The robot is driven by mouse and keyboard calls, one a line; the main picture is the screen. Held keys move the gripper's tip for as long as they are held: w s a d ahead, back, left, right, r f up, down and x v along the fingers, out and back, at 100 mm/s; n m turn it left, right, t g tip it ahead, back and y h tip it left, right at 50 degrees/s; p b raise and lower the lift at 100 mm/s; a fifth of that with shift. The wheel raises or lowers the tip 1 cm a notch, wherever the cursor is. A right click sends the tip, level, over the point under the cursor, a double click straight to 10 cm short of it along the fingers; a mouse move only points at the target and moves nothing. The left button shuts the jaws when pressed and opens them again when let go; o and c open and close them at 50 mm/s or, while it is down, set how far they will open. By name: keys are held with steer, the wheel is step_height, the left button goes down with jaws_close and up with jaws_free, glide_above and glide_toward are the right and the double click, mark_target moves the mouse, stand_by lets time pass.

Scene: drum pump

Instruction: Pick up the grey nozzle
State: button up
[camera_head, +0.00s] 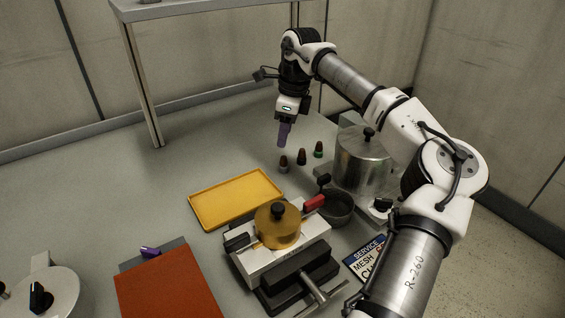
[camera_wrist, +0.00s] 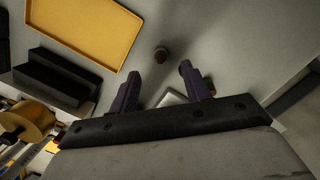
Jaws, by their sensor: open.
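Three small nozzles with brown conical tips stand upright in a row on the table. The leftmost, with a grey base, looks like the grey nozzle (camera_head: 284,167). Beside it are a dark reddish-based nozzle (camera_head: 301,158) and a green-based nozzle (camera_head: 318,150). My gripper (camera_head: 284,141) points down, open and empty, above the table and apart from the nozzles. In the wrist view its fingers (camera_wrist: 159,71) are spread. One nozzle (camera_wrist: 161,54) shows just beyond the gap between them; its base colour is hard to tell. Another small piece is partly hidden behind the right finger.
A yellow tray (camera_head: 213,217) lies left of the nozzles. A lidded metal pot (camera_head: 362,165) stands close on their right, with a dark bowl (camera_head: 338,212) in front. A vise with a yellow pump part (camera_head: 277,233) is nearer. The table left of the gripper is clear.

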mark_target(284, 157)
steer(key=f, duration=0.3)
steer(key=shift+a+f, duration=0.2)
steer(key=shift+a, duration=0.05)
steer(key=shift+s+f+p, duration=0.1)
steer(key=shift+f+p, duration=0.85)
steer(key=shift+f, duration=1.8)
steer(key=c, duration=1)
